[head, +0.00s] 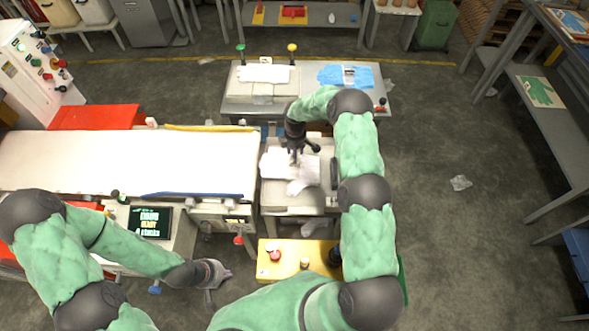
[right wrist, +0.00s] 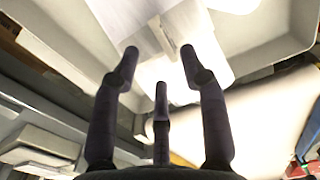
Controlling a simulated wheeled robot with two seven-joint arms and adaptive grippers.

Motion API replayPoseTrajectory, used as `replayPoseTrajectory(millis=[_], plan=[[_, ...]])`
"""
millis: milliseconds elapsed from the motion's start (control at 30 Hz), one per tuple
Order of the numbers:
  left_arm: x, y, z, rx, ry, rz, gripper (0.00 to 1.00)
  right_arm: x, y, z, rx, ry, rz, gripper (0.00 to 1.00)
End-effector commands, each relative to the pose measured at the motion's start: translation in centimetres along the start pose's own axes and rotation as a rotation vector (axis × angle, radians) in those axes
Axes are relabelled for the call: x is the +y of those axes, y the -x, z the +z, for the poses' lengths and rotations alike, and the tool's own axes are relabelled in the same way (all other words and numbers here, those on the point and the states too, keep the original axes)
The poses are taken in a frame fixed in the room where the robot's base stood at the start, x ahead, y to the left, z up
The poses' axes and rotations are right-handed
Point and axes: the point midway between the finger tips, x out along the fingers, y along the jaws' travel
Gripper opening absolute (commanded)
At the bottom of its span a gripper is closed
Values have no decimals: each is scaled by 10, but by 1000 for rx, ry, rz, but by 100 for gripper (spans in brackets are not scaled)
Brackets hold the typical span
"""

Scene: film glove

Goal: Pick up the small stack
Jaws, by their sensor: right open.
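A small white stack (head: 275,165) lies in a pale tray (head: 322,200) on the middle machine, with a loose white flap at its front. My right gripper (head: 296,153) hangs over the stack, pointing down. In the right wrist view, its three fingers (right wrist: 160,65) are spread and empty, with white sheets (right wrist: 165,45) beyond the tips. I cannot tell whether any fingertip touches the stack. My left gripper (head: 218,276) is low at the left, away from the stack, beside the yellow control box. Its fingers look spread and empty.
A white conveyor belt (head: 120,160) lies left of the tray. A yellow control box (head: 290,262) with buttons stands in front. A grey table (head: 300,100) behind holds white sheets (head: 264,73) and a blue film piece (head: 332,75). Open floor (head: 450,240) lies at the right.

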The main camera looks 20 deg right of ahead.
Motion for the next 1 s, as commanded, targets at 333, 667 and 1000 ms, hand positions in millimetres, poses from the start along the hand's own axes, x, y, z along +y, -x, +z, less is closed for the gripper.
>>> replayPoseTrajectory(millis=[333,667,1000], plan=[[-1,-3,0,0,0,0,0,-4,-37,-3,0,-1,-3,44],[-2,-4,0,0,0,0,0,-3,-54,-2,1,-1,1,44],[-2,-4,0,0,0,0,0,-3,-54,-2,1,-1,0,0]])
